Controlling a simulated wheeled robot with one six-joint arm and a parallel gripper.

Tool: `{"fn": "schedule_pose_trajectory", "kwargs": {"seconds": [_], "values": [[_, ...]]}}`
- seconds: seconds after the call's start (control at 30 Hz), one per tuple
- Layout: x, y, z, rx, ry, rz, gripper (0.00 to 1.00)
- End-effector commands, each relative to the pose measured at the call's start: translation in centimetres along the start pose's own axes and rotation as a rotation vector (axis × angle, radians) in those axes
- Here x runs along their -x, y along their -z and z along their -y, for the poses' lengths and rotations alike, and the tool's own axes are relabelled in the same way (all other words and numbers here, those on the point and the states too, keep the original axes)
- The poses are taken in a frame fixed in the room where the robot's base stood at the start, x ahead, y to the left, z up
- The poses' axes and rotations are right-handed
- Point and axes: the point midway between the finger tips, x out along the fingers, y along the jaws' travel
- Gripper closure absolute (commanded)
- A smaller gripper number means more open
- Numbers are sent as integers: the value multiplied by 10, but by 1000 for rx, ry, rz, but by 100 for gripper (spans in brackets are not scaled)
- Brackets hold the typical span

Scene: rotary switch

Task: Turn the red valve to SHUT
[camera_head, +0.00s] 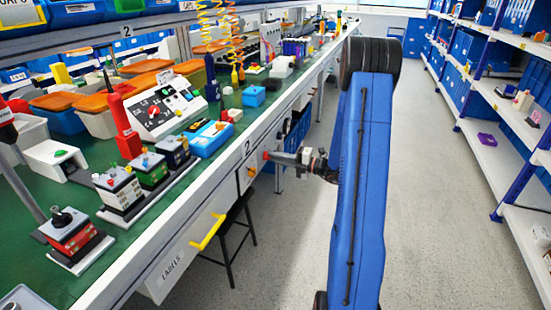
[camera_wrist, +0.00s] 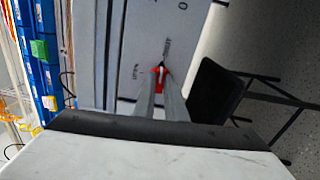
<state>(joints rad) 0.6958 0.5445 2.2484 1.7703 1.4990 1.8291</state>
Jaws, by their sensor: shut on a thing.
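The red valve (camera_wrist: 162,70) is a small red knob with a pale pointer, on a light grey panel in the wrist view. My gripper (camera_wrist: 160,82) reaches it with its two grey fingers, one on each side, shut on the knob. The fingers hide part of the knob. Small dark lettering stands above it and to its left, too small to read surely. In the head view, the red of the valve (camera_head: 265,155) shows at the bench's front panel, at the tip of my gripper (camera_head: 274,156).
The green-topped workbench (camera_head: 140,240) runs along the left, with a yellow drawer handle (camera_head: 207,232) and a black stool (camera_head: 238,230) below its edge. The stool (camera_wrist: 215,90) is close right of the valve in the wrist view. Shelves (camera_head: 500,105) stand right; the aisle floor is clear.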

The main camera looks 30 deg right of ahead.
Motion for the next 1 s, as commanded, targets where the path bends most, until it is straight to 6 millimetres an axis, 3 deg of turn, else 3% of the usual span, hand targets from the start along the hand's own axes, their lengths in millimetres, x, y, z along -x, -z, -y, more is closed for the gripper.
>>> {"fn": "schedule_pose_trajectory", "kwargs": {"seconds": [0.77, 0.8, 0.87, 1.0], "values": [[1, -1, 1, -100, 1, 4, 100], [1, -1, 1, -99, 1, 4, 82], [1, -1, 1, -99, 1, 3, 70], [0, -1, 1, -99, 1, 2, 70]]}}
